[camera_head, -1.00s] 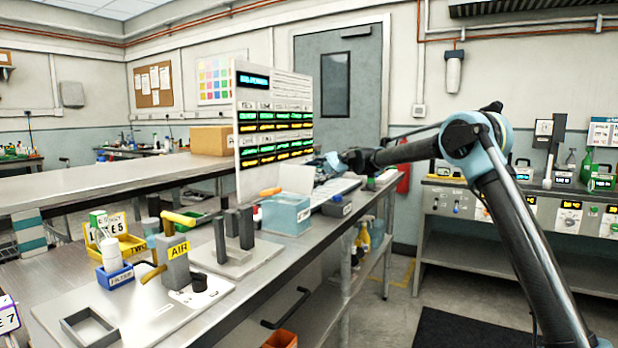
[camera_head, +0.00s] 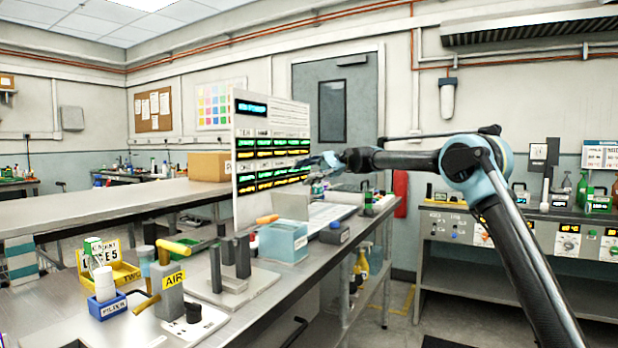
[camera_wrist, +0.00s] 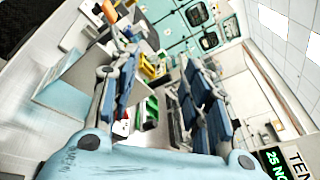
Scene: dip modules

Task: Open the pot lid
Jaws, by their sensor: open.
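I cannot make out a pot or its lid for certain in either view. My gripper (camera_head: 322,161) is at the end of the outstretched arm, in front of the white display panel (camera_head: 270,110) in the head view. It is above the far part of the bench and clear of the things on it. In the wrist view its blue-grey fingers (camera_wrist: 160,72) are spread apart, with nothing between them. A light blue box (camera_head: 284,242) with an upright pale plate and an orange handle stands on the bench, nearer than the gripper.
The near bench holds a grey block marked AIR (camera_head: 172,280), a blue holder with a white bottle (camera_head: 106,286) and a yellow tray (camera_head: 123,274). A cardboard box (camera_head: 209,167) stands on the rear bench. Another instrument bench (camera_head: 500,236) is at right.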

